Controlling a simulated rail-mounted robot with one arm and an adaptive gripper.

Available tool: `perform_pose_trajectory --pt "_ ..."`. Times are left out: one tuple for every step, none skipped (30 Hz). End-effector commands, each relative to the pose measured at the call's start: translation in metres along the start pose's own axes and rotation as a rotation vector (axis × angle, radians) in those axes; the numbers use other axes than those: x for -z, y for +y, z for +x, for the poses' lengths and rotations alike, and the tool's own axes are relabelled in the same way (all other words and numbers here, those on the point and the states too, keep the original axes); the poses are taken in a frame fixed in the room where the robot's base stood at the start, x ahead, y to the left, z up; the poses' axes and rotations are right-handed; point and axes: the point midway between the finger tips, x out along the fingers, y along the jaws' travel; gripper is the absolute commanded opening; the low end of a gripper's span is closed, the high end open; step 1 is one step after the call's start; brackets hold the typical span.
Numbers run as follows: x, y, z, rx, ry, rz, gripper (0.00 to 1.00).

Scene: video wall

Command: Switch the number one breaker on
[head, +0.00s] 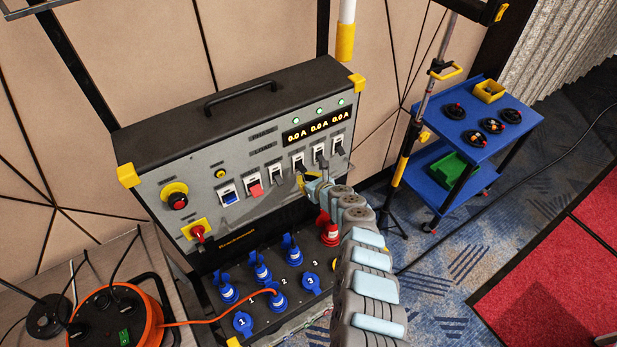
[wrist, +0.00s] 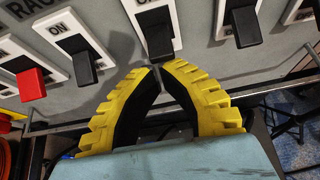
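The grey breaker panel (head: 240,215) carries a row of rocker breakers; its number labels are too small to read, so I cannot tell which is number one. From the left they are blue (head: 229,195), red (head: 255,188), then several black ones. My gripper (head: 304,182) is at the panel, below the middle black breakers. In the wrist view its yellow fingertips (wrist: 163,67) are together, with nothing seen between them. They are just below a black breaker lever (wrist: 156,40); contact is unclear. Another black lever (wrist: 84,66) is to the left, one (wrist: 245,25) to the right.
Blue sockets (head: 262,270) and an orange cable stick out below the panel. A red rotary switch (head: 198,233) is at its lower left. An orange cable reel (head: 120,315) stands lower left. A blue trolley (head: 475,130) and tripod are at right.

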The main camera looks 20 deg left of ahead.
Motion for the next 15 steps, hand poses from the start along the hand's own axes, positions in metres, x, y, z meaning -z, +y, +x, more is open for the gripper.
perform_pose_trajectory --pt "-0.0025 0.0011 0.0003 -0.002 0.005 -0.003 0.0" --pt "-0.003 0.0015 0.0006 -0.002 0.007 -0.003 0.0" --pt "-0.0039 0.002 0.001 -0.002 0.01 -0.005 0.0" --pt "-0.0044 0.0024 0.0013 -0.003 0.013 -0.005 0.0" --pt "-0.005 0.003 0.0015 -0.003 0.015 -0.006 0.0" --pt "-0.0057 0.0036 0.0019 -0.004 0.02 -0.007 0.0" --pt "-0.0061 0.0042 0.0021 -0.004 0.023 -0.008 0.0" --pt "-0.0065 0.0049 0.0025 -0.005 0.027 -0.008 0.0" --pt "-0.0068 0.006 0.0029 -0.006 0.033 -0.008 0.0" --pt "-0.0069 0.0071 0.0032 -0.008 0.038 -0.009 0.0" --pt "-0.0069 0.0084 0.0037 -0.009 0.044 -0.009 0.0" --pt "-0.0051 0.0084 0.004 -0.009 0.044 -0.007 0.0" --pt "-0.0048 0.0083 0.004 -0.009 0.044 -0.007 0.0" --pt "-0.005 0.0082 0.004 -0.008 0.043 -0.007 0.0" --pt "-0.0051 0.0081 0.004 -0.008 0.043 -0.007 0.0"
